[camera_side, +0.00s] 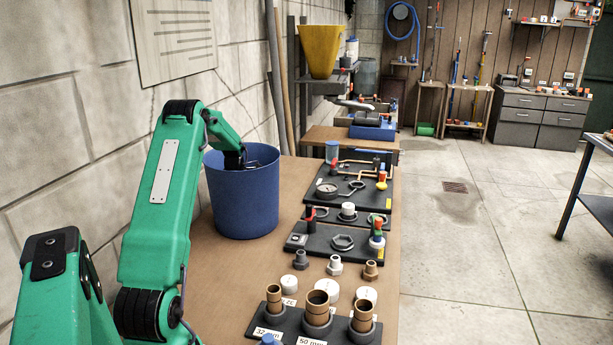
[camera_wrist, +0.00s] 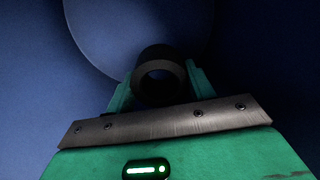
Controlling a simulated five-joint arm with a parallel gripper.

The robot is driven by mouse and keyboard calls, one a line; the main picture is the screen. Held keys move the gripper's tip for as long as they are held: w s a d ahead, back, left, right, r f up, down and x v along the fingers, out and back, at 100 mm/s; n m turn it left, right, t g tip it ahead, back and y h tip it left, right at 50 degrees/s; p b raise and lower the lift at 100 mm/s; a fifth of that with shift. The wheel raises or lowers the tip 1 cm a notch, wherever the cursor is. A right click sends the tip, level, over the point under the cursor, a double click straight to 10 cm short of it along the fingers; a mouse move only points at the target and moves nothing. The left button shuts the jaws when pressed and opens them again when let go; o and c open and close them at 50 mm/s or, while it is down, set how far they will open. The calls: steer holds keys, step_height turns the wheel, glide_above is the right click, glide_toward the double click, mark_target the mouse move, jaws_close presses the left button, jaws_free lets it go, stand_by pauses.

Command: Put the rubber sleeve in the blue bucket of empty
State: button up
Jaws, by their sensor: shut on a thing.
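The blue bucket (camera_side: 243,205) stands on the brown bench at the left, against the block wall. My gripper reaches over its rim from the left, and its fingertips are hidden inside the bucket in the side view. In the wrist view my gripper (camera_wrist: 160,85) is shut on the rubber sleeve (camera_wrist: 158,57), a short black ring with its open end facing the camera. Blue bucket wall (camera_wrist: 40,60) surrounds it, with a paler round area behind the sleeve that looks like the bucket's floor. The sleeve does not show in the side view.
A dark board (camera_side: 335,240) with fittings lies right of the bucket. Another board with a gauge (camera_side: 327,190) is behind it. Brown pipe sleeves (camera_side: 317,308) stand in a labelled rack at the front. Pipes (camera_side: 274,80) lean on the wall behind the bucket.

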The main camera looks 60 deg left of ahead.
steer(key=shift+f, duration=1.8)
steer(key=shift+f, duration=0.15)
steer(key=o, duration=1.2)
steer(key=shift+c, duration=0.2)
step_height(320, 180, up, 12)
steer(key=shift+r, duration=0.15)
